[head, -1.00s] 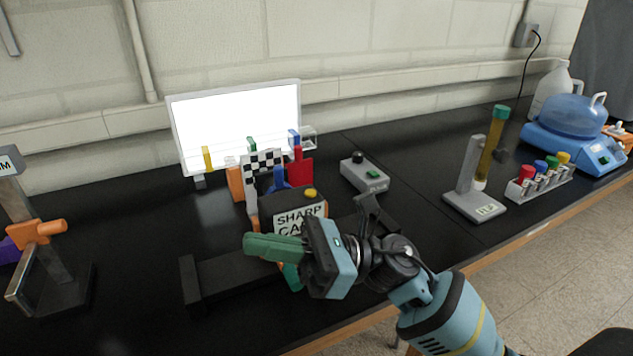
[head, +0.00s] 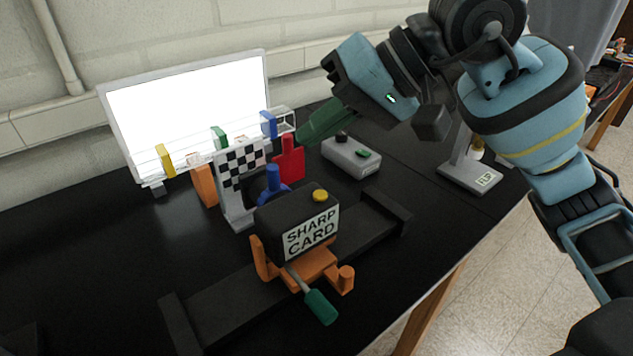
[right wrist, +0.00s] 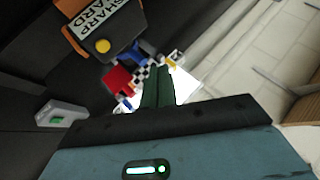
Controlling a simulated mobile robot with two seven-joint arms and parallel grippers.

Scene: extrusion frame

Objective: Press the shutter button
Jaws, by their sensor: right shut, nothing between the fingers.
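A black camera-like box (head: 275,222) with a "SHARP CARD" label (head: 312,232) sits on an orange cradle (head: 312,270) on a dark rail. A round yellow button (head: 320,195) is on its top; it also shows in the right wrist view (right wrist: 103,46). My right gripper (head: 309,136) is shut and empty, its green fingers pointing down-left. In the head view it appears above and behind the box, near the red card and grey control box, apart from the yellow button. In the right wrist view its fingers (right wrist: 157,72) are together. My left gripper is not in view.
A checkered card (head: 243,165) and a red card (head: 288,163) stand behind the box, before a bright white panel (head: 190,110). A green-handled tool (head: 320,307) sticks out in front.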

